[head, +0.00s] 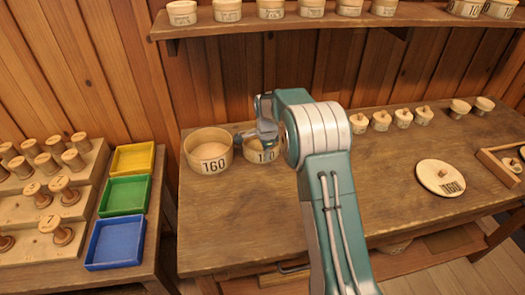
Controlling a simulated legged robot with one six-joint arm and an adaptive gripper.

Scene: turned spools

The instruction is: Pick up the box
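A large round wooden box (208,151) marked 160 stands open-topped at the left end of the workbench. A smaller round wooden box (258,154) stands just right of it, its printed number partly covered. My gripper (257,138) is over the smaller box, at its rim and upper front. My arm hides that box's right side. I cannot tell whether the fingers touch it or how far apart they are.
The workbench (230,220) is clear in front of the boxes. A round lid (441,177) marked 160 lies at right. Small round pots (403,118) line the back. Yellow, green and blue trays (117,242) and spools (62,190) are at left. A shelf (290,25) holds round boxes above.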

